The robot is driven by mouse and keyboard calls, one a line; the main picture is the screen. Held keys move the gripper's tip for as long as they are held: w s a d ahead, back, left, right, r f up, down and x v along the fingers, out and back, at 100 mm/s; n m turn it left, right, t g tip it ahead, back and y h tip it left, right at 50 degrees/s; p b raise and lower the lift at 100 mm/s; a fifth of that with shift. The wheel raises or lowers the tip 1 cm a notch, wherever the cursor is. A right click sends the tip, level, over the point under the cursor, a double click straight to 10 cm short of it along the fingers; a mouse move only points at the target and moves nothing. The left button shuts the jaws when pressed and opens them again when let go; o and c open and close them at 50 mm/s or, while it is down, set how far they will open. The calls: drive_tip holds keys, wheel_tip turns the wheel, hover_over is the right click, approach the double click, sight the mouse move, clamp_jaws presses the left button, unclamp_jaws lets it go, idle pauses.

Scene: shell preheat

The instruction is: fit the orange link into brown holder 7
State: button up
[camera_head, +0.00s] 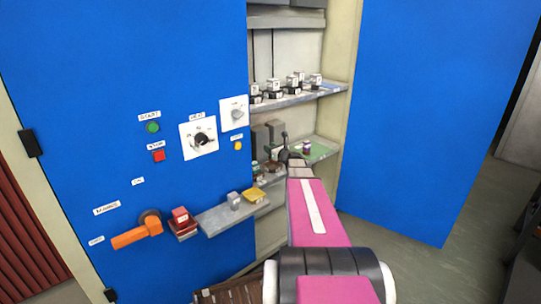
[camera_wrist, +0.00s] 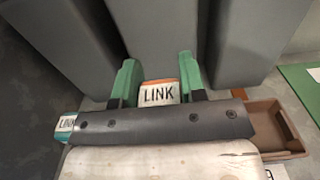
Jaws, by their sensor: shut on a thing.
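The orange link (camera_wrist: 158,92) is a pale block with an orange top edge and the word LINK on its face. My gripper (camera_wrist: 158,88) has two green fingers, one on each side of the link, and is shut on it. A brown open holder (camera_wrist: 292,128) shows at the right of the wrist view, partly hidden behind my gripper's dark bar; no number on it can be read. In the head view my gripper (camera_head: 286,153) reaches into the cabinet at the lower shelf level, and the link cannot be made out there.
A teal link (camera_wrist: 66,124) is at the left of the wrist view. Tall grey blocks (camera_wrist: 160,38) stand close beyond the fingers. A green mat (camera_head: 321,151) lies right of my gripper, bearing a small purple-and-white item (camera_head: 306,147). An upper shelf (camera_head: 325,89) holds several labelled pieces.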

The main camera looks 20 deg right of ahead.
drive_tip(key=shift+f, duration=1.7)
drive_tip(key=shift+f, duration=0.3)
drive_tip(key=o, duration=1)
drive_tip(key=shift+o, duration=0.2)
drive_tip(key=shift+r, duration=0.25)
drive_tip(key=v, duration=1.2)
